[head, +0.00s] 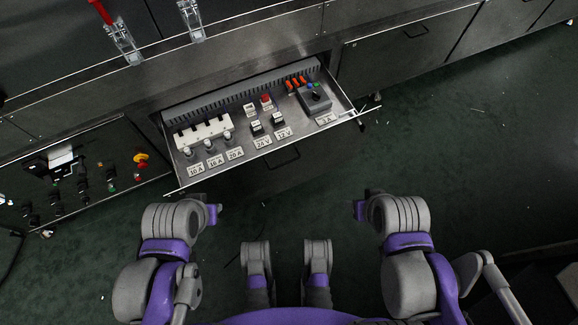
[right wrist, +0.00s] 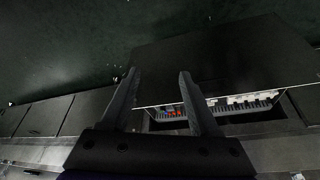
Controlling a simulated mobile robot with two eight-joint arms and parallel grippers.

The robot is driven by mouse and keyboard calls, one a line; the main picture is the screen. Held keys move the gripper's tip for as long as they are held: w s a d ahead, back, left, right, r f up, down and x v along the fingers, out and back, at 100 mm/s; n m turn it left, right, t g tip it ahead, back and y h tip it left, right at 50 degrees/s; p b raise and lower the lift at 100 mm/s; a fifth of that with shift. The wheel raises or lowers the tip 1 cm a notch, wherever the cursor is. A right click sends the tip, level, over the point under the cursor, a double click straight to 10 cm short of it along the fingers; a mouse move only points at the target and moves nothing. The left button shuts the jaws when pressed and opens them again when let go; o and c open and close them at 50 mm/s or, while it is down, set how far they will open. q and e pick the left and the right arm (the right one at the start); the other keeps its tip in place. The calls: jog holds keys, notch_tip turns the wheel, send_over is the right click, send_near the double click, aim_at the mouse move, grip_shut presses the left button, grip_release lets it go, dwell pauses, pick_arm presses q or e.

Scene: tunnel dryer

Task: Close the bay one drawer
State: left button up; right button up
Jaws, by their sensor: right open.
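The bay one drawer (head: 262,151) is pulled out of the long dark cabinet in the head view. It holds labelled switches, small blocks and a grey box with a knob. I cannot read a bay number on it. In the right wrist view the drawer's dark front panel (right wrist: 225,55) is large, with part of its contents showing behind it. My right gripper (right wrist: 159,74) is open, with nothing between its fingers. The fingers overlap the drawer in that view, and I cannot tell whether they touch it.
A panel with buttons and a yellow-and-red emergency stop (head: 141,158) stands left of the drawer. Closed cabinet fronts (head: 405,45) continue to the right. Metal latches (head: 124,44) sit above on the cabinet. The green floor (head: 455,155) is mostly clear, with small scraps.

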jog(key=c, duration=0.5)
jog(key=shift+w, duration=0.35)
jog(key=shift+c, duration=1.1)
jog(key=w+d+m, duration=0.1)
jog(key=w+m, duration=0.1)
jog(key=w, duration=0.1)
jog(key=w+f+m+t+y+p, duration=0.1)
jog(key=w+m, duration=0.1)
jog(key=w, duration=0.2)
jog(key=w+d+m+y, duration=0.1)
jog(key=w+m, duration=0.1)
jog(key=w, duration=0.2)
jog(key=shift+w+d+f+m, duration=0.15)
jog(key=shift+d+m, duration=0.15)
jog(key=shift+m, duration=0.1)
grip_shut()
jog(key=m+t+y+b, duration=0.1)
jog(key=m+t+y, duration=0.15)
jog(key=m, duration=0.35)
send_near(352, 120)
notch_tip(352, 120, down, 4)
jog(key=shift+w+a+f+t+h+b, duration=0.1)
jog(key=shift+w+a+t+h+b, duration=0.25)
jog(key=shift+w+a, duration=0.8)
jog(key=shift+w, duration=0.55)
